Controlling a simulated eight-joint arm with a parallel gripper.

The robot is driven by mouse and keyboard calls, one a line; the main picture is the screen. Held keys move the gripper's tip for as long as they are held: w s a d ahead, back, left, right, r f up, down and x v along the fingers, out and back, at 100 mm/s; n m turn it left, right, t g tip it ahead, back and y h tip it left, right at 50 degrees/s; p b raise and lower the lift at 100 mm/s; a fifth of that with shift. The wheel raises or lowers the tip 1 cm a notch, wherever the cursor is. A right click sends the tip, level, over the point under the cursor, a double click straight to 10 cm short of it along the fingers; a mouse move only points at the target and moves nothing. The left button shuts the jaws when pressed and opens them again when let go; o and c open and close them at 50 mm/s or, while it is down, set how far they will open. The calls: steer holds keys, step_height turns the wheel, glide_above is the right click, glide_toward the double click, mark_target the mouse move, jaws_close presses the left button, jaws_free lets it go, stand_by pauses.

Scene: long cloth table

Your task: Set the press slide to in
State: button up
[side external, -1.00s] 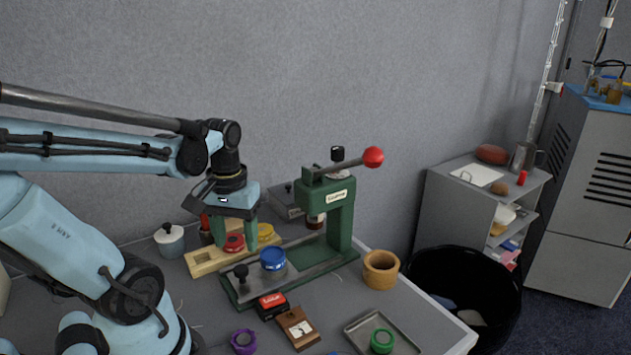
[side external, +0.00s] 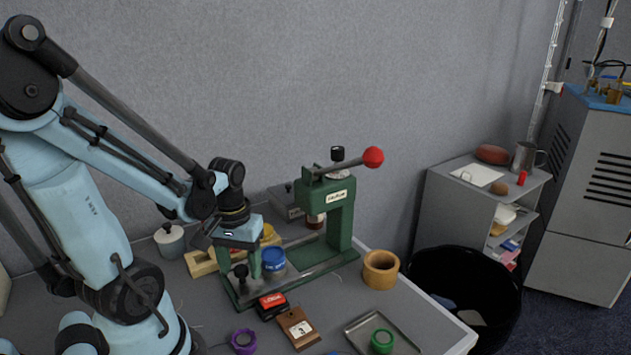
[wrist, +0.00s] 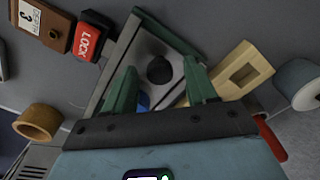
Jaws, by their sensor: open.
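The green press (side external: 340,215) stands on the table with a red-ball lever (side external: 373,157). Its grey metal slide (side external: 292,277) sits drawn out to the near left on the green base. A black knob (side external: 240,271) is at the slide's outer end, and a blue round piece (side external: 273,258) sits on the slide, clear of the press head. My gripper (side external: 239,263) is open, its green fingers on either side of the knob. In the wrist view, the knob (wrist: 160,69) shows between the fingers; contact cannot be told. The blue piece is mostly hidden there.
A red LOCK block (side external: 271,301) and a brown number block (side external: 298,327) lie close in front of the press base. A wooden block (side external: 200,263) is behind my gripper. A wooden ring (side external: 381,269) stands right of the press.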

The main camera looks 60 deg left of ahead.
mark_target(272, 255)
jaws_close()
stand_by(0.3)
steer(key=shift+w, duration=3.5)
jaws_free()
steer(key=shift+r, duration=0.15)
